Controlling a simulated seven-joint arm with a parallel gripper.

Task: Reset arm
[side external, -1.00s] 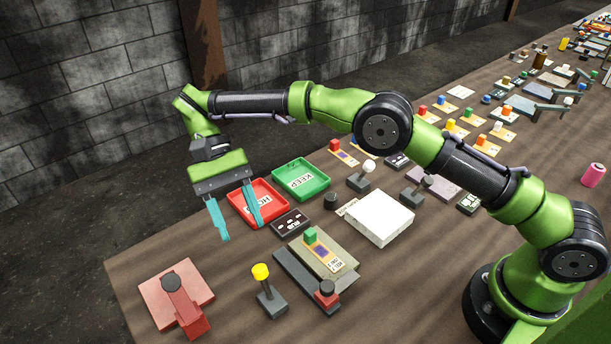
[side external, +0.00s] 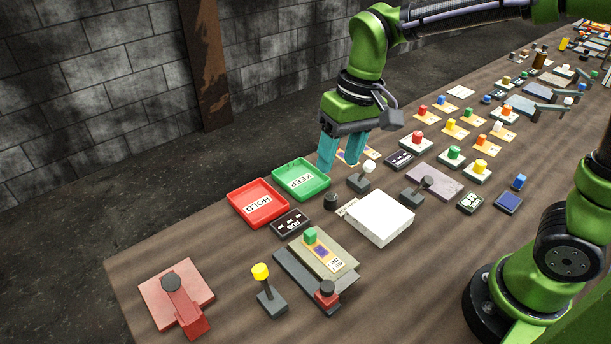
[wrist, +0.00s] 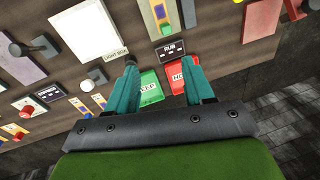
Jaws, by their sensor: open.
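My gripper (side external: 342,150) has teal fingers and hangs in the air in the side view, near the far edge of the table, just right of the green KEEP tray. Its fingers are apart with nothing between them. In the wrist view my gripper (wrist: 160,82) also shows two separate, empty fingers, which partly cover the green KEEP tray (wrist: 150,88) and the red HOLD tray (wrist: 180,78).
A white light box (side external: 379,218), a yellow-knobbed lever (side external: 268,290), a red lever on a pink plate (side external: 183,305) and a grey slab with a green-topped card (side external: 318,262) stand on the table. Several buttons and panels crowd the right. Bare wood (side external: 400,290) lies front right.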

